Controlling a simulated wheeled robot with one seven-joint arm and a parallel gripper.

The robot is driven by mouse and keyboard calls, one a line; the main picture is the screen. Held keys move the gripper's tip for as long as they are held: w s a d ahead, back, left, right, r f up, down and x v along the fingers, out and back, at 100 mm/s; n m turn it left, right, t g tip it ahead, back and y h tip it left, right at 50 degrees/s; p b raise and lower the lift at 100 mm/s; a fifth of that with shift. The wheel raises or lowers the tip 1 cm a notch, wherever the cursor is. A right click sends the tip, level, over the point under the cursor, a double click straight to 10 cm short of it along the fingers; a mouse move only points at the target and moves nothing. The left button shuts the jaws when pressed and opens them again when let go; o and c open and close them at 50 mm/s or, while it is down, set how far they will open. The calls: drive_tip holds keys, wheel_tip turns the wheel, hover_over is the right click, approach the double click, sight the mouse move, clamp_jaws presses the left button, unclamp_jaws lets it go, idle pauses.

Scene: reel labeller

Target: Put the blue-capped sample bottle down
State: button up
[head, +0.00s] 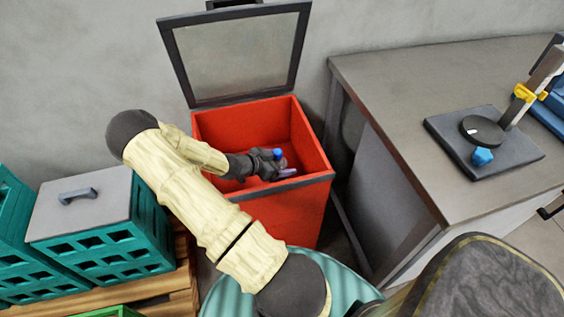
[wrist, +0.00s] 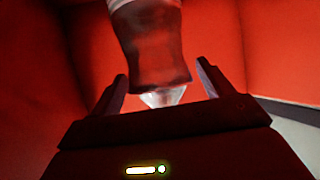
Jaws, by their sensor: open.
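The blue-capped sample bottle (wrist: 150,40) is inside the red bin (head: 272,222). In the wrist view it is a dark, shadowed body with a pale band at the top and a bright clear part at the lower end. Only its blue cap (head: 278,153) shows clearly in the head view, beside my gripper (head: 284,171). In the wrist view my gripper (wrist: 161,77) is open, with one finger on either side of the bottle's lower end. Gaps show between the fingers and the bottle. Whether the bottle rests on the bin floor cannot be told.
The bin's framed lid (head: 238,55) stands open against the wall. A grey table (head: 400,110) at right holds a dark stand (head: 500,160) with a blue faceted piece (head: 482,156). Teal crates (head: 95,250), one with a grey lid (head: 80,205), are at left on wooden slats.

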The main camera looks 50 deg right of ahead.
drive_tip(key=p+v, duration=0.1)
drive_tip(key=v, duration=0.6)
idle(0.6)
